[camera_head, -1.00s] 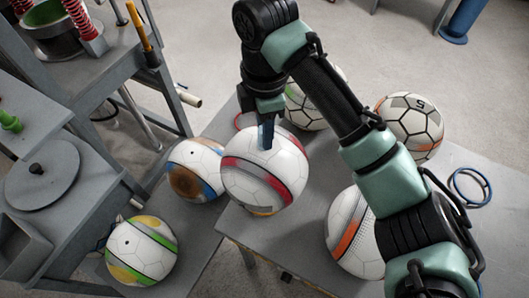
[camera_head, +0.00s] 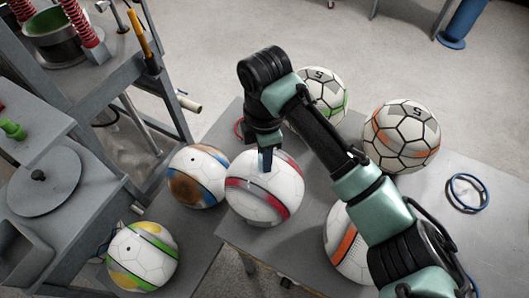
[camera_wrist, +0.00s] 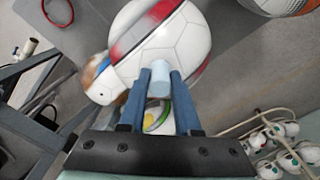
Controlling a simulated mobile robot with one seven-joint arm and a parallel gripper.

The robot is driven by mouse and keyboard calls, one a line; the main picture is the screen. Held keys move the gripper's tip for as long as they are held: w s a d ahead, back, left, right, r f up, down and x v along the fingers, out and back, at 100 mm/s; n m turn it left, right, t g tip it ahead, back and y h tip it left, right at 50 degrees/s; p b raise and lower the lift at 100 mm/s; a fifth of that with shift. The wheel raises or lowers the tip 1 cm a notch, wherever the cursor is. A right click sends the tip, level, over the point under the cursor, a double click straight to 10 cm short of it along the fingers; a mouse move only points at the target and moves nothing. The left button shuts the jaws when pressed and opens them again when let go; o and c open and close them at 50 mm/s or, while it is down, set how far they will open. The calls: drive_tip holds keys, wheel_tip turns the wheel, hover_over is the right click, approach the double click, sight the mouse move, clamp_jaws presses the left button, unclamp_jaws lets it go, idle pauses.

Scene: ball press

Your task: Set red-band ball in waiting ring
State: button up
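The red-band ball (camera_head: 262,205) is white with a red and grey band. In the head view it is at the table's left edge, in front of the blue-orange ball. I cannot tell whether it touches the table. My gripper (camera_head: 266,160) points down at its top. In the wrist view, the gripper fingers (camera_wrist: 160,88) close on a light-blue peg on the red-band ball (camera_wrist: 175,45). An empty red ring (camera_head: 238,127) lies partly hidden behind the ball; it also shows in the wrist view (camera_wrist: 57,14). An empty blue ring (camera_head: 453,188) lies at right. I cannot tell which is the waiting ring.
A blue-orange ball (camera_head: 199,178) and a green-yellow ball (camera_head: 142,257) sit on the lower left surface. Green-marked (camera_head: 325,90), orange-marked (camera_head: 402,140) and orange-band (camera_head: 340,245) balls stand on the table (camera_head: 440,240). The press frame (camera_head: 95,170) is at left.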

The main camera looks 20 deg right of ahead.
drive_tip(key=o, duration=0.4)
wheel_tip(320, 180, up, 13)
drive_tip(key=shift+f+b, duration=0.15)
drive_tip(key=shift+b, duration=0.25)
